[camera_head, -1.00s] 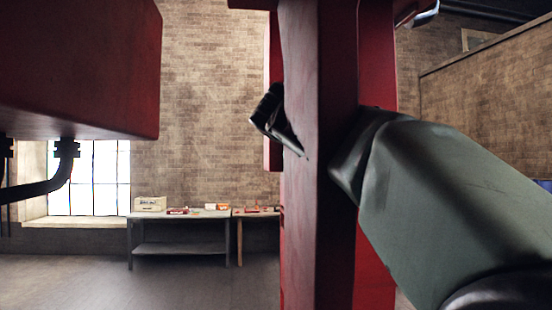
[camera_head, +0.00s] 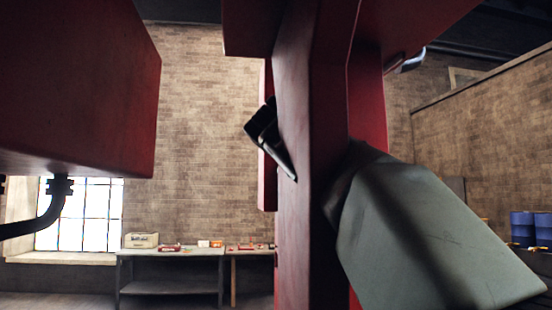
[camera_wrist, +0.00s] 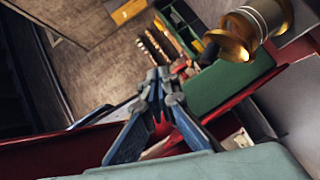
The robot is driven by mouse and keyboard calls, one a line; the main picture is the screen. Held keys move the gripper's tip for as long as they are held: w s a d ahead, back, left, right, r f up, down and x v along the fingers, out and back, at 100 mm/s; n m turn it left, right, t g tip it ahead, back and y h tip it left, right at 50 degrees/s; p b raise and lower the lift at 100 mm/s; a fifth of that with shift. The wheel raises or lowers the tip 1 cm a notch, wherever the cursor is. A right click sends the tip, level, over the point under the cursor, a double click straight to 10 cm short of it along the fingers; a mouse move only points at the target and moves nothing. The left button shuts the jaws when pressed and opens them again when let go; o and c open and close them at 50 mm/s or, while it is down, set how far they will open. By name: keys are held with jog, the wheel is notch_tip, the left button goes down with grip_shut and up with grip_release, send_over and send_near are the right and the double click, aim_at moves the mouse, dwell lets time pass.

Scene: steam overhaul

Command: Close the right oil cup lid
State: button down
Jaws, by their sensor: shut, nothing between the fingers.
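In the wrist view, my gripper (camera_wrist: 160,88) has its fingers together with nothing between them. A brass and pale metal round part (camera_wrist: 255,28), possibly an oil cup, is at the upper right, apart from the fingertips. In the head view, my grey-green arm reaches behind a red column. A dark piece shows past the column's left side, and I cannot tell whether it is part of my gripper. No oil cup can be made out there.
The red column (camera_head: 312,160) stands close in front of my arm. A red block (camera_head: 75,85) with a black pipe (camera_head: 50,210) hangs at the left. A table (camera_head: 170,252) stands by the far wall. A green tray (camera_wrist: 228,82) with tools lies beyond my gripper in the wrist view.

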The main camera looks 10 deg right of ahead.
jog(key=shift+r, duration=2.6)
jog(key=c, duration=2.5)
grip_release()
jog(key=shift+c, duration=0.2)
jog(key=shift+o, duration=1.2)
jog(key=shift+a+f, duration=0.1)
jog(key=shift+f, duration=0.1)
jog(key=o, duration=0.4)
jog(key=a+f+m+b, duration=0.1)
jog(key=f+m, duration=0.1)
jog(key=s+a+f+m+h+b, duration=0.1)
jog(key=f+m, duration=0.1)
jog(key=a+f+m+g+h+b, duration=0.1)
jog(key=f+m, duration=0.1)
jog(key=f, duration=0.1)
jog(key=shift+s+a+f+m, duration=0.1)
jog(key=shift+s+a+m, duration=0.2)
jog(key=shift+s+m, duration=0.1)
jog(key=shift+c, duration=0.2)
jog(key=s+a+f+m+h+b, duration=0.2)
jog(key=s+a+f+m+b, duration=0.15)
jog(key=m, duration=0.35)
jog(key=p+x, duration=0.1)
jog(key=x, duration=0.2)
jog(key=p+x, duration=0.1)
jog(key=x, duration=0.3)
jog(key=p+x, duration=0.1)
jog(key=x, duration=0.2)
jog(key=shift+w+f, duration=0.15)
jog(key=shift+w, duration=0.45)
